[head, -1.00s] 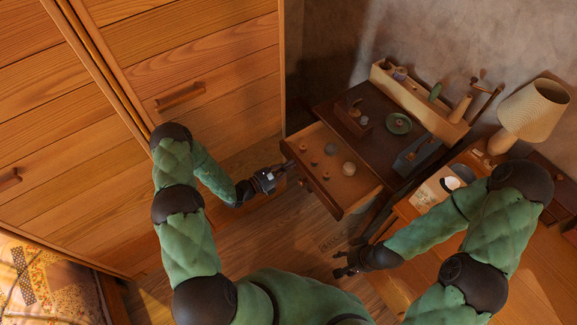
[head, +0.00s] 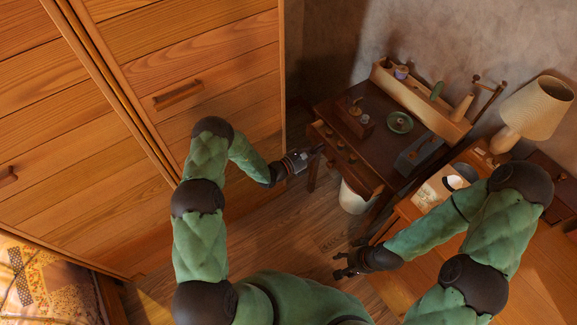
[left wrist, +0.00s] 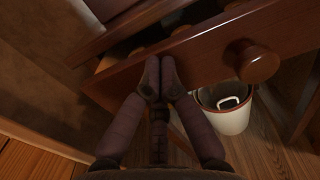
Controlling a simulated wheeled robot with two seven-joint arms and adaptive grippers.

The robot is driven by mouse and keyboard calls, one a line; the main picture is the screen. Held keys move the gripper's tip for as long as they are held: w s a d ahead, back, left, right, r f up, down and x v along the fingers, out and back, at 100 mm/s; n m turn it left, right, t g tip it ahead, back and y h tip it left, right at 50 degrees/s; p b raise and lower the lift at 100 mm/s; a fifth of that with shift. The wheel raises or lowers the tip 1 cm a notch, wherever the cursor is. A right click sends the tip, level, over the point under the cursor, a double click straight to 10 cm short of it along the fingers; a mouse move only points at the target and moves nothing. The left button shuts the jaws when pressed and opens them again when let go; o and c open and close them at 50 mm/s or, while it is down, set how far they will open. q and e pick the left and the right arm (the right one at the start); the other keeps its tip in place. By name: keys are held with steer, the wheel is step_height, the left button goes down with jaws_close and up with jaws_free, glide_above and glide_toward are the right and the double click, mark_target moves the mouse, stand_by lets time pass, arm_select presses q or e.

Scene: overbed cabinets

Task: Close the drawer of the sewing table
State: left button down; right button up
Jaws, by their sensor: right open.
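The sewing table (head: 375,100) stands against the wall, dark brown. Its drawer (head: 362,178) is mostly in, with a narrow strip of its inside and several small round items showing. In the left wrist view the drawer front (left wrist: 205,62) has a round wooden knob (left wrist: 258,62), and a dark gap shows above the front. My left gripper (head: 319,149) is shut and empty, its fingertips together at the drawer front, seemingly touching it; it also shows in the left wrist view (left wrist: 160,68). My right gripper (head: 338,264) is open and empty, low over the floor, away from the drawer.
A white bucket (head: 353,198) stands on the floor under the table. A tall wooden wardrobe (head: 225,75) is at the left. The tabletop holds a green dish (head: 400,122), a grey box (head: 415,155) and a wooden rack (head: 420,95). A lamp (head: 537,107) stands at the right.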

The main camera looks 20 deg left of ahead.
mark_target(333, 138)
arm_select(q)
steer(key=b+x, duration=0.1)
steer(key=x, duration=0.6)
steer(key=shift+f+b, duration=0.1)
steer(key=shift+b, duration=0.3)
steer(key=shift+w+d, duration=0.15)
steer(key=shift+w, duration=0.1)
arm_select(e)
step_height(333, 138, down, 2)
steer(key=shift+s+a+f, duration=0.1)
steer(key=shift+f, duration=0.05)
arm_select(q)
steer(key=shift+r, duration=0.25)
